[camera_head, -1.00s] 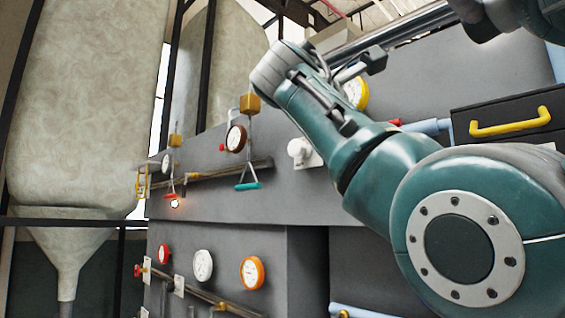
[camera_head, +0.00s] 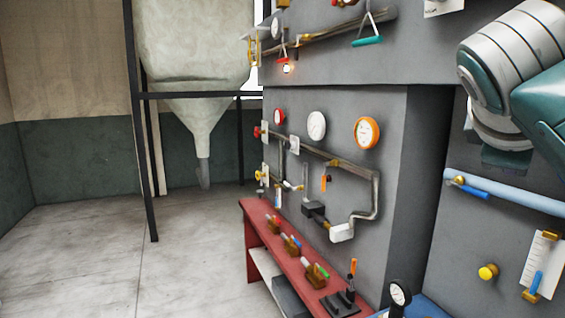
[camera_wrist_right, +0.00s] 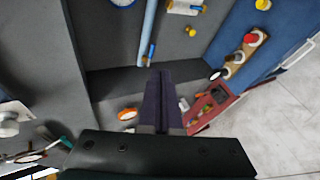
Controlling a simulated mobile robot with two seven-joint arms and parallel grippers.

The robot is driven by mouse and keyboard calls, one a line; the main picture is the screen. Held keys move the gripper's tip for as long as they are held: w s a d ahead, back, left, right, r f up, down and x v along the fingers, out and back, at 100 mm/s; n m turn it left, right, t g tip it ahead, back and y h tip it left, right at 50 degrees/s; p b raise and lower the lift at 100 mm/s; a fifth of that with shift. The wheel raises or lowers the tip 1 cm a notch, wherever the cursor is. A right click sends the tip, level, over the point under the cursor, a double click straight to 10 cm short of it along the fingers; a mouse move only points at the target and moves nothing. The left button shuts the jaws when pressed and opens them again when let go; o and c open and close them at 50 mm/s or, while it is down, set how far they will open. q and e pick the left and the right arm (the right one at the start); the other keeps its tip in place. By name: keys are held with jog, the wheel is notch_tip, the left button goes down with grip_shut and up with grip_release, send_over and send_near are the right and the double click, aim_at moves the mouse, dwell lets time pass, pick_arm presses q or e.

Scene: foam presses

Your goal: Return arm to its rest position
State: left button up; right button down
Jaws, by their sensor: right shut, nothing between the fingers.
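My right gripper (camera_wrist_right: 162,76) shows in the right wrist view, its two dark fingers side by side and closed on nothing. It is in the air in front of the grey press panel (camera_wrist_right: 115,45), with nothing visibly touching it. In the head view only a teal and grey part of my arm shows at the upper right, in front of the panel (camera_head: 425,45). The gripper itself is out of that view. My left gripper is in neither view.
A red bench (camera_head: 257,232) with several small valves stands against the panel, which carries gauges such as an orange-rimmed one (camera_head: 366,133) and pipes. A pale blue pipe (camera_head: 505,188) runs at the right. The concrete floor (camera_head: 90,265) at the left is clear.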

jog(key=s+a+f+m+g+y, duration=0.2)
jog(key=s+a+f+m+y, duration=0.15)
jog(key=s+f, duration=0.7)
jog(key=s+a+f+m+g+y, duration=0.2)
jog(key=s+a+f+y, duration=0.2)
jog(key=s+f, duration=0.65)
jog(key=s+a+m+g+y, duration=0.1)
jog(key=s+a+y, duration=0.15)
jog(key=s, duration=0.75)
notch_tip(320, 180, up, 13)
jog(key=w+p, duration=0.1)
jog(key=p, duration=1.1)
jog(key=shift+a+h, duration=0.25)
jog(key=shift+h, duration=0.15)
jog(key=shift+f, duration=0.1)
jog(key=c, duration=1.5)
grip_release()
jog(key=shift+w, duration=0.1)
